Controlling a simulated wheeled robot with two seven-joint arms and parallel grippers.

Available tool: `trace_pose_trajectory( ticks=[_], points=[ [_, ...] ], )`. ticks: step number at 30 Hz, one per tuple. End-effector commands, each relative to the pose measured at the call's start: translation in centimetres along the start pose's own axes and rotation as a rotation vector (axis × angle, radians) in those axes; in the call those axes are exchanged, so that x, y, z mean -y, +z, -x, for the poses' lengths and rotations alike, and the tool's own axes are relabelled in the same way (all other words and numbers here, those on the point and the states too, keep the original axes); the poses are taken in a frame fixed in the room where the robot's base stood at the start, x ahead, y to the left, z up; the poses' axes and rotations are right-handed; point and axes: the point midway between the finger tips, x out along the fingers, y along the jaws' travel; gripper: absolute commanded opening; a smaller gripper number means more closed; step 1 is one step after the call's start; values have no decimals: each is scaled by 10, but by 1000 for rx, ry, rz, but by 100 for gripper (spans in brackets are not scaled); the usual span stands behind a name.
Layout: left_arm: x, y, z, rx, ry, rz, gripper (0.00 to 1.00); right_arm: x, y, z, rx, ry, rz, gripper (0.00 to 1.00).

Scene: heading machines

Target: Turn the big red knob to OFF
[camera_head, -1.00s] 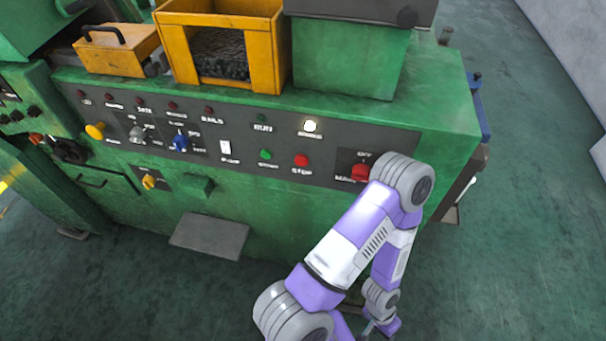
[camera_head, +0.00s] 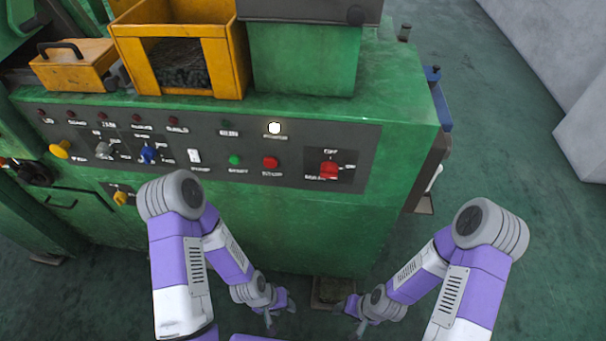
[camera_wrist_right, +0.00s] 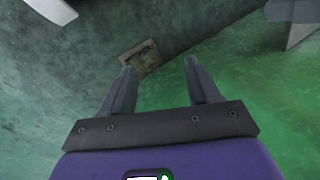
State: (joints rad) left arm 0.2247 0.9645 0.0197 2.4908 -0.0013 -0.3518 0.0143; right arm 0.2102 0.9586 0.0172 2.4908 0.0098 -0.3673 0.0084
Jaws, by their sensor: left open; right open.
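The big red knob (camera_head: 329,170) sits on a dark square plate at the right end of the machine's control panel (camera_head: 368,150), with an OFF label above it and other lettering at its side and below. Its exact pointing direction is too small to tell. My left gripper (camera_head: 272,322) is low in front of the machine, below the panel and apart from the knob. My right gripper (camera_head: 352,330) is also low, below and slightly right of the knob. In the right wrist view its two fingers (camera_wrist_right: 160,75) are spread with nothing between them.
The panel also carries a red stop button (camera_head: 270,162), a green button (camera_head: 235,160), a lit white lamp (camera_head: 274,128), and blue and yellow knobs. A yellow bin (camera_head: 240,60) stands on the green machine (camera_head: 410,115). Open floor lies to the right.

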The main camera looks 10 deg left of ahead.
Motion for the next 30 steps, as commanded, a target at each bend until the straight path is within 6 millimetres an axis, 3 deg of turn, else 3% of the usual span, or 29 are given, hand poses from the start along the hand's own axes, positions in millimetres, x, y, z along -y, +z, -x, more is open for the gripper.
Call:
trace_pose_trajectory(
  ticks=[4, 7, 9, 13, 16, 21, 25, 30],
  points=[
    [3, 0, -8, 0, 0, -1, 43, 18, -44, 7, -179, 28, 86, 75],
    [6, -1, -16, 0, 1, -1, 43, 47, -90, 25, -393, 53, 187, 75],
    [8, -1, -21, 0, 0, 0, 43, 74, -119, 46, -558, 68, 256, 75],
    [12, -1, -31, 0, 0, 0, 43, 129, -157, 98, -866, 84, 366, 75],
    [14, -2, -38, 0, 0, 0, 43, 170, -169, 145, -1091, 89, 422, 75],
    [17, -2, -46, 0, 0, 0, 43, 218, -162, 213, -1379, 93, 457, 75],
    [18, -2, -48, 0, 0, 0, 43, 233, -154, 242, -1492, 98, 456, 75],
    [19, -2, -50, 0, 0, 0, 43, 239, -158, 252, -1529, 101, 450, 75]
  ],
)
